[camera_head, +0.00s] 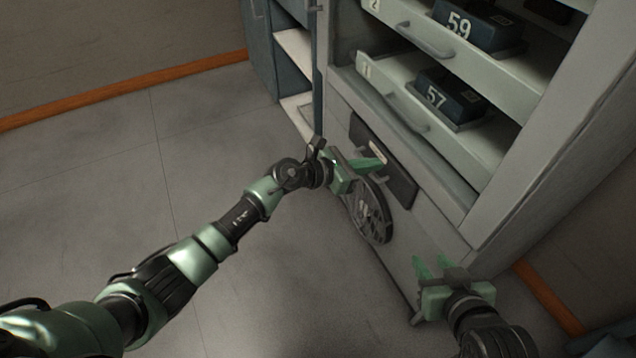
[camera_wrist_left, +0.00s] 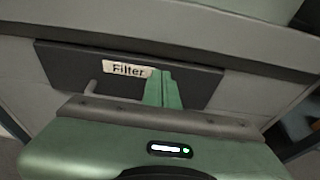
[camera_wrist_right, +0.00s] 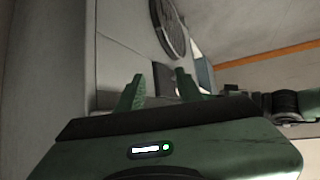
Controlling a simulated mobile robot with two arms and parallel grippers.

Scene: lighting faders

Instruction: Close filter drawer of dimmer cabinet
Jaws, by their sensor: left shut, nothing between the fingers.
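The filter drawer (camera_head: 403,182) is a dark panel low on the front of the grey dimmer cabinet (camera_head: 560,150).
A round fan grille (camera_head: 370,210) sits below the filter drawer and shows in the right wrist view (camera_wrist_right: 170,27). Above are two pulled-out trays with dark modules 57 (camera_head: 450,97) and 59 (camera_head: 478,27). A blue cabinet door (camera_head: 262,50) stands at the left. The grey floor (camera_head: 120,170) is clear.

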